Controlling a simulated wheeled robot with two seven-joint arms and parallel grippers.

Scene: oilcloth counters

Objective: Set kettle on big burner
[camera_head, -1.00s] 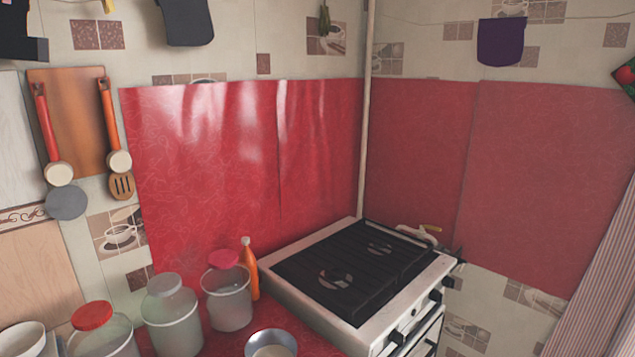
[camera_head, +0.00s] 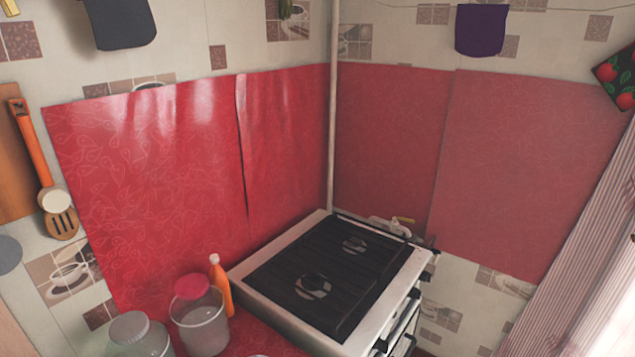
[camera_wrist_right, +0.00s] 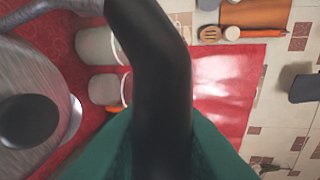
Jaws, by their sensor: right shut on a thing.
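The stove (camera_head: 262,291) has a white body and a black grate. Two burners show, a nearer one (camera_head: 313,287) that looks larger and a farther one (camera_head: 354,243). Nothing stands on either. The grey metal kettle (camera_wrist_right: 30,72) shows only in the right wrist view, at the left edge, with a black lid knob (camera_wrist_right: 28,121). My right gripper (camera_wrist_right: 154,150), with green fingers, is shut on the kettle's black handle (camera_wrist_right: 150,65). Neither gripper shows in the head view, so the kettle's place relative to the burners is hidden.
An orange bottle (camera_head: 222,290) and a clear canister with a red lid (camera_head: 200,325) stand left of the stove. A canister with a grey lid (camera_head: 138,338) is further left. Red oilcloth (camera_head: 150,190) covers the wall behind. Above the grate is clear.

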